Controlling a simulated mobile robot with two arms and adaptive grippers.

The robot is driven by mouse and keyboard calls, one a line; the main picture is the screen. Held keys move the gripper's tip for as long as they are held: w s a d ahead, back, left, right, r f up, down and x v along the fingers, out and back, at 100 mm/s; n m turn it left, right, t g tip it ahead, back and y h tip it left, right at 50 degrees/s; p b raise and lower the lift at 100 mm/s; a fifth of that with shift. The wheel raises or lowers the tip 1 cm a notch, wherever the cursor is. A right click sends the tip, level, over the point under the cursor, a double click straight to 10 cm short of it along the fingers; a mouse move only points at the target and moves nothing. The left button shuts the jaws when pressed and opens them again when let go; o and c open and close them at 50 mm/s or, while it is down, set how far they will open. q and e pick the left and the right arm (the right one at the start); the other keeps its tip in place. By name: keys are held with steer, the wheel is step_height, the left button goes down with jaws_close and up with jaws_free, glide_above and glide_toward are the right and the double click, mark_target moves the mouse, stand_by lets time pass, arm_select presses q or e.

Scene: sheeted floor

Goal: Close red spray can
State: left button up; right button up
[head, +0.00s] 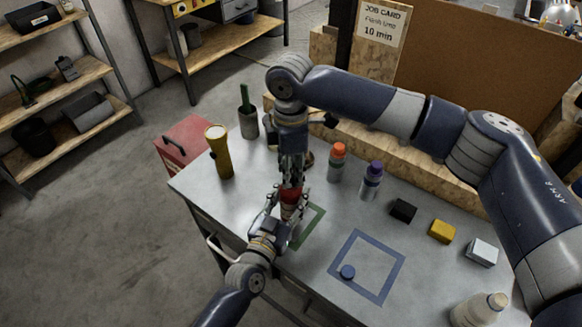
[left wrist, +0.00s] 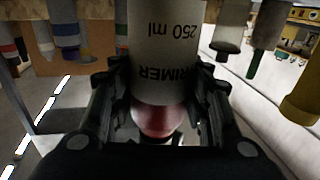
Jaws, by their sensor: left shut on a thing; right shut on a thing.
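The spray can (left wrist: 168,45) has a pale grey body with "PRIMER" and "250 ml" upside down in the left wrist view. Its red top part (left wrist: 155,120) adjoins the body there; in the head view the red cap (head: 291,196) shows between my two grippers. My left gripper (head: 279,212) is shut around the can body, with a finger on each side in the left wrist view (left wrist: 158,100). My right gripper (head: 291,178) points down from above, shut on the red cap. The fingers hide much of the can, and I cannot tell whether the cap is fully seated.
A green square outline (head: 315,217) lies by the grippers. Orange-topped (head: 337,163) and purple-topped (head: 371,182) cans, a yellow flashlight (head: 219,152), several small blocks and a pale bottle (head: 478,311) stand around.

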steer(key=shift+f, duration=0.5)
steer(key=o, duration=0.8)
step_height(320, 180, up, 12)
steer(key=shift+f, duration=0.1)
arm_select(q)
steer(key=o, duration=1.6)
